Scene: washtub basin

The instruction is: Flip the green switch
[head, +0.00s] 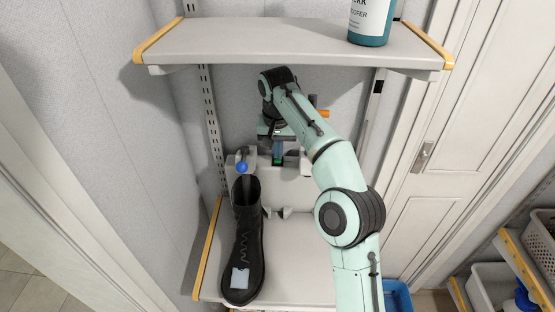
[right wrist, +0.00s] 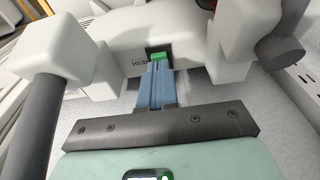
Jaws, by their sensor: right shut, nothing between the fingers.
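The green switch (right wrist: 159,57) sits in a dark recess on the white boot dryer (right wrist: 120,40) in the right wrist view. In the head view the green switch (head: 278,160) is a small patch just past my fingertips. My right gripper (right wrist: 157,68) is shut and empty, its blue fingers together right at the switch's lower edge. The fingers cover part of the switch; I cannot tell whether they touch it. In the head view my right gripper (head: 277,151) points down at the dryer (head: 258,169). My left gripper is not in view.
A blue knob (head: 242,167) is above the boot. An upper shelf (head: 280,40) with a teal bottle (head: 371,22) overhangs my arm. A white door is at right.

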